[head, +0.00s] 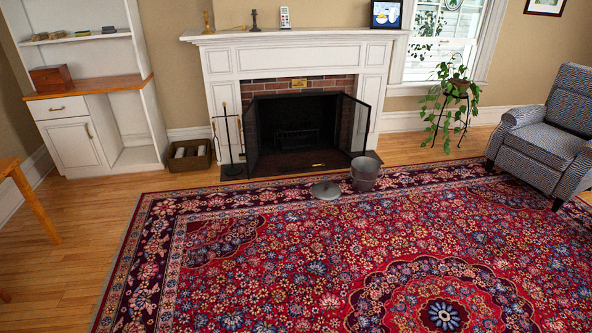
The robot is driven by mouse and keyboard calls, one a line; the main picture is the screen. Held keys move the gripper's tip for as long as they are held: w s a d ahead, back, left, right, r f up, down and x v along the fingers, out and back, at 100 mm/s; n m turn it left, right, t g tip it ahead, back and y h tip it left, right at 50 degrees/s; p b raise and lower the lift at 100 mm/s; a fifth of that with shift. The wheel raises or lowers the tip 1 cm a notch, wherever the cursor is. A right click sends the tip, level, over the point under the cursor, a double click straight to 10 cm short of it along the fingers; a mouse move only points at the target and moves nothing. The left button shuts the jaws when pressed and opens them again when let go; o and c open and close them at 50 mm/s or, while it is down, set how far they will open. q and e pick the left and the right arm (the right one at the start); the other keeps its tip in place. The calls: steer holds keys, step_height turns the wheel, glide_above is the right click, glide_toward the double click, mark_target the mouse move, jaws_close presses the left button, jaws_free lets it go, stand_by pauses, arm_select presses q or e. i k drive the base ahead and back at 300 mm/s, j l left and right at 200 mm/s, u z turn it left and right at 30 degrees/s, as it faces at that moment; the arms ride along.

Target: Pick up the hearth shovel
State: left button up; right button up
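A dark fireplace tool stand (230,150) stands left of the fireplace (296,125), with thin tools that have light handle tops at it. I cannot tell at this size whether one of them is the hearth shovel. A small brass-coloured thing (318,165) lies on the dark hearth inside the open screen; its shape is too small to make out. Neither of my grippers is in view.
A grey bucket (363,174) and a round grey lid (326,190) are at the rug's far edge, before the hearth. A log basket (190,156) stands left of the tool stand. An armchair (555,130) is at right. The patterned rug (300,265) is clear nearer me.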

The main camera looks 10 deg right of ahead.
mark_target(285, 168)
steer(key=i+z, duration=0.3)
steer(key=i, duration=2)
